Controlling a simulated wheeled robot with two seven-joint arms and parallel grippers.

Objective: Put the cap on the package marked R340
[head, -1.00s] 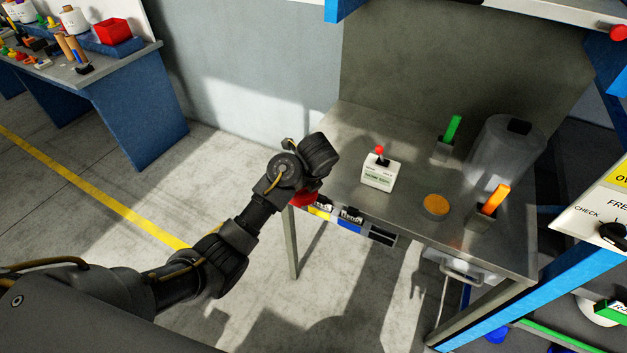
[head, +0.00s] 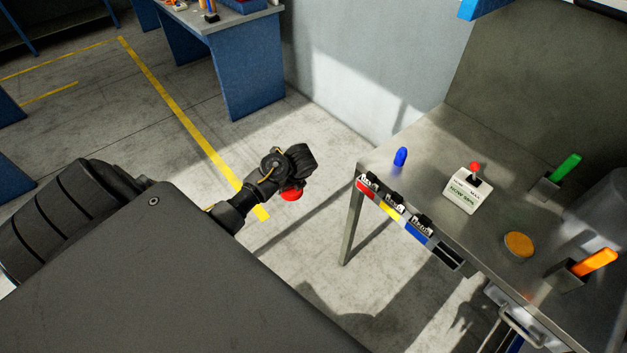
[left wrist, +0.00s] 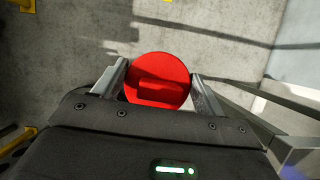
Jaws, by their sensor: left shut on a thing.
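My left gripper (head: 291,183) is shut on a round red cap (head: 291,196), held over the floor left of the steel table. In the left wrist view the red cap (left wrist: 160,68) sits between the two metal fingers, its flat face with a raised bar towards the camera. I cannot make out any package marked R340. Small tags along the table's front edge carry lettering too small to read. My right gripper is not in view.
The steel table (head: 500,225) holds a blue peg (head: 400,157), a white box with a red knob (head: 463,195), an orange disc (head: 519,245), and green (head: 566,167) and orange (head: 595,262) bars in holders. A blue-sided bench (head: 245,70) stands behind. Floor between is clear.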

